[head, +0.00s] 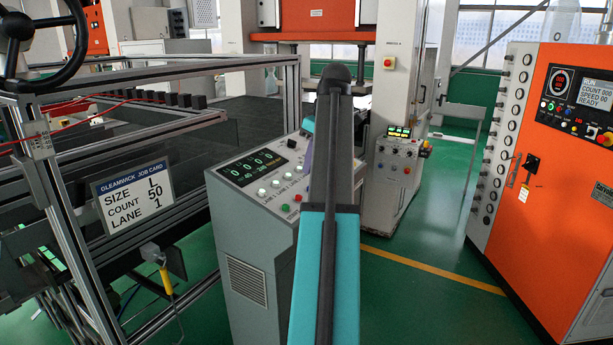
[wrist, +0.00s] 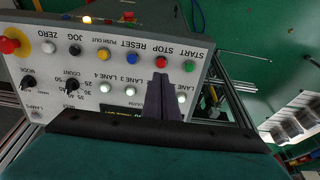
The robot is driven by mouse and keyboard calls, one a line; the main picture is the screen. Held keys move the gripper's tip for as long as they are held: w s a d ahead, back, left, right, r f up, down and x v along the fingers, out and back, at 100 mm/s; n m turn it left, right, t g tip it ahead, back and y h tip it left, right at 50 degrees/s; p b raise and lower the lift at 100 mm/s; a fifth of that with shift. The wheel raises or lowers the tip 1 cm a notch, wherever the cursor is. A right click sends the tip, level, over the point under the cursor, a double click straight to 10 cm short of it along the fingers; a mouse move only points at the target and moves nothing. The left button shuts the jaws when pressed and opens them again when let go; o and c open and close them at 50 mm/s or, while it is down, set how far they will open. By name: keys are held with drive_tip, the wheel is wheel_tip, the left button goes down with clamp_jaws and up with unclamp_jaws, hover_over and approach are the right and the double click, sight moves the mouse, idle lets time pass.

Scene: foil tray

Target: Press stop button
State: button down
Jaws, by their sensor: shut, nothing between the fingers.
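The stop button (wrist: 160,62) is a red round button under the upside-down word STOP on the grey control panel in the wrist view. It sits between the green start button (wrist: 189,65) and the blue reset button (wrist: 132,60). My gripper (wrist: 160,80) is shut and empty, its dark purple fingers pointing at the stop button. The fingertips appear just short of it in the picture; I cannot tell whether they touch. The fingers cover part of the lane row. In the head view my arm hides most of the gripper and the stop button.
A larger red mushroom button (wrist: 10,44) and a yellow push-out button (wrist: 103,55) share the panel. White lane buttons (wrist: 130,90) lie beside the fingers. The grey console (head: 245,260) stands by a metal frame (head: 75,215); an orange cabinet (head: 560,180) is at right.

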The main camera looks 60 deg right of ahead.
drive_tip(key=shift+p+v, duration=0.75)
drive_tip(key=shift+v, duration=1.45)
